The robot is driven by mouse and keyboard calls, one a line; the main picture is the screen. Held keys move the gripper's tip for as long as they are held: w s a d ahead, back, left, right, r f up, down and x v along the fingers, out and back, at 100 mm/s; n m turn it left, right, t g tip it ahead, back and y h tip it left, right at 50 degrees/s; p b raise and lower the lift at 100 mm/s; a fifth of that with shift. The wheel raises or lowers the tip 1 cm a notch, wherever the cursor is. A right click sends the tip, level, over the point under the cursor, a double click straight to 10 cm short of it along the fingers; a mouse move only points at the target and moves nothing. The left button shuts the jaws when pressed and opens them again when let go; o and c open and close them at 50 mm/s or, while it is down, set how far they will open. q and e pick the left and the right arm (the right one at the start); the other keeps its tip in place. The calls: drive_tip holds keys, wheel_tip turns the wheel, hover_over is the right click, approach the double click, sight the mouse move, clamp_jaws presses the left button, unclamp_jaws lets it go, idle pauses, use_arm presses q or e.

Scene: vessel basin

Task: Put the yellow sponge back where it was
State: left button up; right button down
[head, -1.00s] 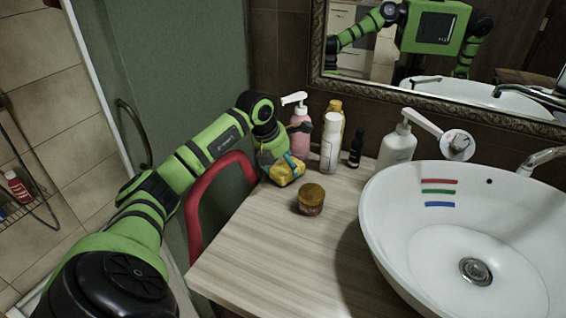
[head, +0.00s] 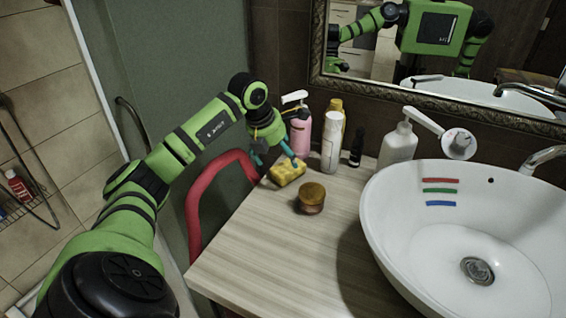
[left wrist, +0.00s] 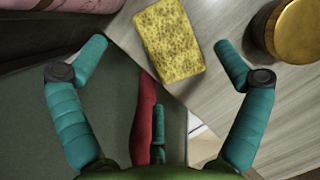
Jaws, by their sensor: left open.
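One corner of the sponge is near the counter edge. My right gripper is not in view, except possibly in the mirror.
A pink pump bottle (head: 300,133), a white bottle (head: 331,143), a dark small bottle (head: 356,149) and a white dispenser (head: 397,146) stand behind. The white basin (head: 400,215) is at right. A red chair (head: 197,205) is left. The front counter is clear.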

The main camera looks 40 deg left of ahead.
use_arm(q)
drive_tip(key=v, duration=0.8)
